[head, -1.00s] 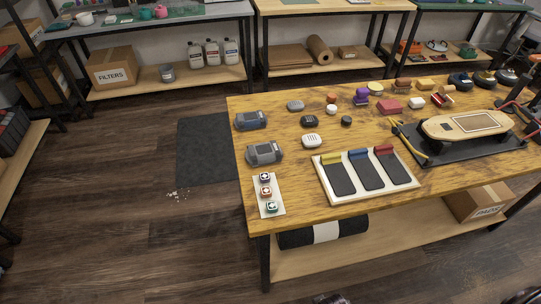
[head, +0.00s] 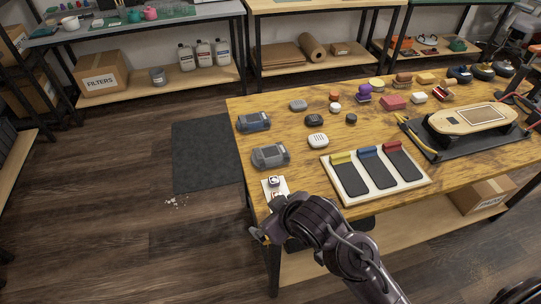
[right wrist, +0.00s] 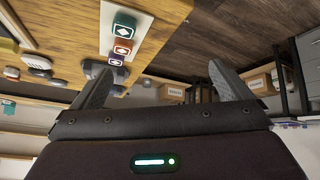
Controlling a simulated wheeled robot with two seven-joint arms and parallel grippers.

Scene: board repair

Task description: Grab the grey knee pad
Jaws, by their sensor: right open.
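A grey knee pad (head: 270,157) lies on the near left of the wooden table (head: 330,208), just behind a white card (head: 283,184) with small icon tiles. A second, bluish-grey pad (head: 254,122) lies farther back along the left edge. My right gripper (head: 262,236) is at the table's front left corner, in front of the card and apart from the grey pad; my arm covers part of the card. In the right wrist view, its two fingers (right wrist: 160,78) are spread with nothing between them. My left gripper is not in view.
A white tray (head: 424,184) with several dark strips sits right of the grey pad. A white ribbed item (head: 318,140) and several small items lie behind. A skateboard deck (head: 467,118) on a black stand is at right. The floor left of the table is open around a dark mat (head: 205,155).

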